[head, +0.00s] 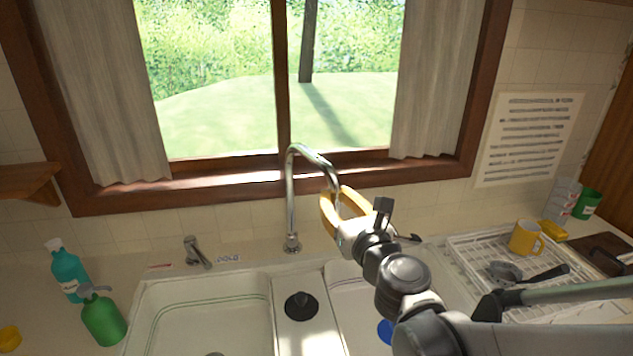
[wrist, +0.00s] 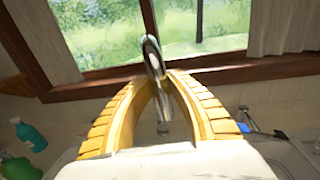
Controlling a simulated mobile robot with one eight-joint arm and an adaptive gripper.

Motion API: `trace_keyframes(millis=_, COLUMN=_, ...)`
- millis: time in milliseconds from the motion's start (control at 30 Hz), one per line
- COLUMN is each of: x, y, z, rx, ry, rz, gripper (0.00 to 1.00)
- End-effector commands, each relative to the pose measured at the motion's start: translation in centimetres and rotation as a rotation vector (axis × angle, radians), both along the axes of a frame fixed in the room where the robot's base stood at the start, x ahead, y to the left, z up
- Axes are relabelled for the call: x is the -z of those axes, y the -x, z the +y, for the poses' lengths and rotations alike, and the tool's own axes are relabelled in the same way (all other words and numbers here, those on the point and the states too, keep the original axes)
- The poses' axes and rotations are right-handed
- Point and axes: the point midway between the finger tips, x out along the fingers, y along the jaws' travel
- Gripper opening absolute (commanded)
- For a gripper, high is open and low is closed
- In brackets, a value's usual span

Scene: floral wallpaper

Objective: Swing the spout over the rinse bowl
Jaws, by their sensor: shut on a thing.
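The spout (head: 290,200) is a chrome gooseneck rising from its base behind the sink, and its arch bends to the right and forward. My gripper (head: 334,194), with yellow fingers, is shut on the spout's outer end. In the wrist view the spout (wrist: 153,55) stands between the fingertips of my gripper (wrist: 158,76). The sink has a wide left bowl (head: 205,310) and a narrower right bowl (head: 343,285), which looks like the rinse bowl. My arm hides much of the right bowl. The spout's end appears on the right bowl's side; its exact position above it is unclear.
A black plug (head: 300,306) sits on the strip between the bowls. A tap lever (head: 196,252) stands behind the left bowl. Teal (head: 66,272) and green (head: 104,318) bottles stand at left. A white dish rack (head: 470,252) with a yellow mug (head: 524,238) is at right.

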Motion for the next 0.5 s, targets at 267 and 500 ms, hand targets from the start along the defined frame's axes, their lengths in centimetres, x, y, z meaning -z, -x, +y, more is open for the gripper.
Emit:
trace_keyframes(millis=267, x=0.2, y=-3.3, z=-4.4, rx=-0.028, ry=0.001, rz=0.0, gripper=0.0)
trace_keyframes(millis=500, x=0.1, y=-5.5, z=-6.3, rx=-0.028, ry=0.001, rz=0.0, gripper=0.0)
